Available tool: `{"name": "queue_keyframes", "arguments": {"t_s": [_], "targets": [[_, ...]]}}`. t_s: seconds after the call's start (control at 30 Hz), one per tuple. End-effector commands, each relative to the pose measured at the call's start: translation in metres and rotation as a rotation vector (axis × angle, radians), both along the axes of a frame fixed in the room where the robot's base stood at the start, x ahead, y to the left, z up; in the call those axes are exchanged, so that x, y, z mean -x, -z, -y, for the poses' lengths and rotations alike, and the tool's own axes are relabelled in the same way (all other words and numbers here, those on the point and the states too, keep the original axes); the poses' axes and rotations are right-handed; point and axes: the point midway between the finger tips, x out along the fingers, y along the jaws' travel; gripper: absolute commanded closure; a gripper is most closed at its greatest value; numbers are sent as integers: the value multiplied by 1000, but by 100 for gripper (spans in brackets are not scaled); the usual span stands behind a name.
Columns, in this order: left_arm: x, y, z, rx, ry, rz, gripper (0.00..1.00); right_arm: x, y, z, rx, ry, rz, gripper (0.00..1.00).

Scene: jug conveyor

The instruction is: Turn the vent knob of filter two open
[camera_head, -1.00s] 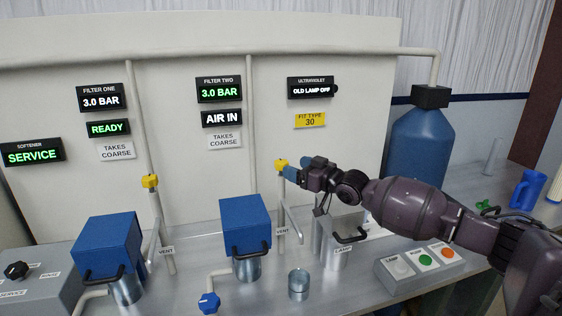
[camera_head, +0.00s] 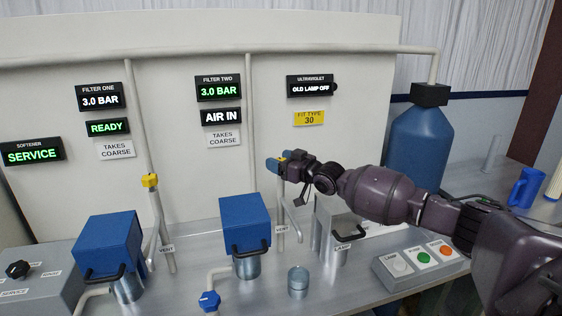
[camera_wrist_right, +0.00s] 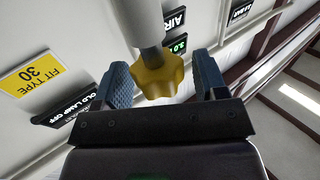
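The yellow vent knob of filter two (camera_wrist_right: 158,78) sits on its pipe between the two blue fingertips of my right gripper (camera_wrist_right: 162,84) in the right wrist view. Gaps show on both sides, so the fingers are open around it and do not visibly touch it. In the head view the right gripper (camera_head: 279,164) is at the top of the vent pipe (camera_head: 280,215), and the fingers mostly hide the knob. The filter two display (camera_head: 219,87) reads 3.0 BAR, and the sign below (camera_head: 221,116) reads AIR IN. My left gripper is not in view.
The blue-topped filter two housing (camera_head: 245,222) stands left of the vent pipe. Filter one's yellow knob (camera_head: 150,181) is further left. A metal cup (camera_head: 298,281), the lamp housing (camera_head: 335,240) and a button box (camera_head: 420,266) stand below my right arm.

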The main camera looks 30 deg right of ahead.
Motion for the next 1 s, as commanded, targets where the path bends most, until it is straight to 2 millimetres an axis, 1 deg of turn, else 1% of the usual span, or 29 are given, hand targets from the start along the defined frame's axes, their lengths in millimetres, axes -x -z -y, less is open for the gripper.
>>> {"name": "queue_keyframes", "arguments": {"t_s": [0.03, 0.27, 0.63, 1.0], "targets": [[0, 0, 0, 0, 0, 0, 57, 0, 0, 0, 0, 0, 0, 42], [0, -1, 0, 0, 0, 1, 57, 0, 0, 0, 0, 0, 0, 78], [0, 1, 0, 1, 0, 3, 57, 0, -1, 1, 4, -20, 1, 78], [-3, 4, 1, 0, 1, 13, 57, 0, -1, 1, 5, -110, 2, 78]]}}
